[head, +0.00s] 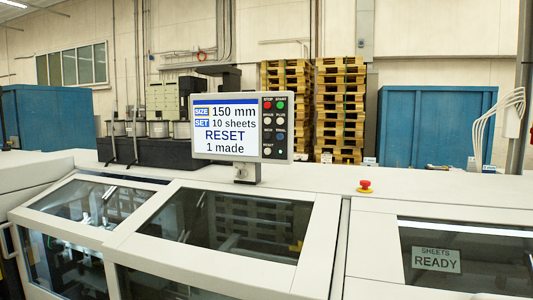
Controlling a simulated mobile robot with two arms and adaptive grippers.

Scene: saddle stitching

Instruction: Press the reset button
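The control panel (242,159) stands on a short post on top of the machine, near the middle of the head view. Most button labels are too small to read, so I cannot tell which one is reset. Neither gripper shows.
A red mushroom button (365,186) sits on the machine top, right of the panel. The machine (318,245) has windowed covers along its front. A sign (436,259) behind the right window reads SHEETS READY. Pallets (341,110) and blue cabinets (430,125) stand behind.

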